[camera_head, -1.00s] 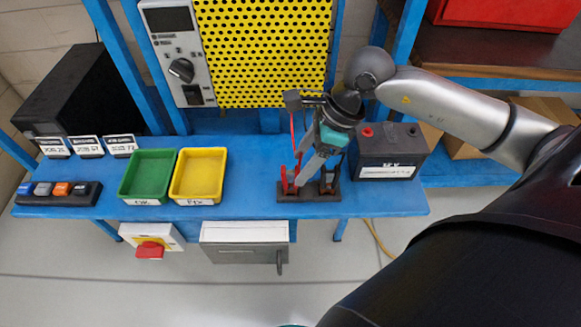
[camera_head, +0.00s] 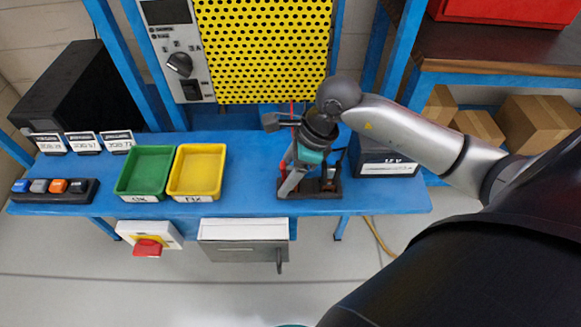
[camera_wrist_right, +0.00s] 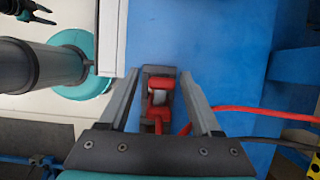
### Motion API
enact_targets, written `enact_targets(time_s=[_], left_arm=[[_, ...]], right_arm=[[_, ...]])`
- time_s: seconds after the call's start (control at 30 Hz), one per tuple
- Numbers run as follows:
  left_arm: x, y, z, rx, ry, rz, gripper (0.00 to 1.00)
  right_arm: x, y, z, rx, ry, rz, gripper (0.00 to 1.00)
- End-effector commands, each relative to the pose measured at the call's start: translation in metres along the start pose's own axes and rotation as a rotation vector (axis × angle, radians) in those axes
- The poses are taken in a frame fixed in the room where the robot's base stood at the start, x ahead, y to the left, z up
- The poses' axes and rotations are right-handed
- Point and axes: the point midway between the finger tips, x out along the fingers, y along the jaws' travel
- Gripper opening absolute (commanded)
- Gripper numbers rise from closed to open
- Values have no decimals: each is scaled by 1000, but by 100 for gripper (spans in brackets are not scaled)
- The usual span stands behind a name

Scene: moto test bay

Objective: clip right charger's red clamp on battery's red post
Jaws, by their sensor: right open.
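My right gripper (camera_head: 289,184) is over the left part of the dark clamp stand (camera_head: 310,194) on the blue bench. In the right wrist view its fingers (camera_wrist_right: 160,96) are apart, one on each side of the red clamp (camera_wrist_right: 158,122), which sits upright in the stand. I see no finger closed on it. In the head view the red clamp (camera_head: 282,169) is partly hidden by the gripper. A black clamp (camera_head: 329,177) stands to its right. The dark battery (camera_head: 388,168) is right of the stand; my arm covers its top, and its red post is hidden.
A red cable (camera_wrist_right: 245,110) runs from the clamp's side in the wrist view. Yellow (camera_head: 196,172) and green (camera_head: 146,171) trays stand left of the stand. A yellow perforated panel (camera_head: 262,50) rises behind. The bench between yellow tray and stand is clear.

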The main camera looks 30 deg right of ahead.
Motion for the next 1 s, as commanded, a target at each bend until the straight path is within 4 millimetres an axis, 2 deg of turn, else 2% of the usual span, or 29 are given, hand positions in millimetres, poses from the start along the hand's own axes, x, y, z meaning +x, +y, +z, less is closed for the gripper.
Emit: enact_targets(time_s=[0.1,0.43,1.0], left_arm=[[2,-1,-6,-1,11,-2,50],[2,-2,-11,-2,18,-3,50],[1,-2,-2,0,6,-2,50]], right_arm=[[7,0,0,0,-1,0,65],[6,0,0,0,0,-1,64],[6,0,0,0,0,0,0]])
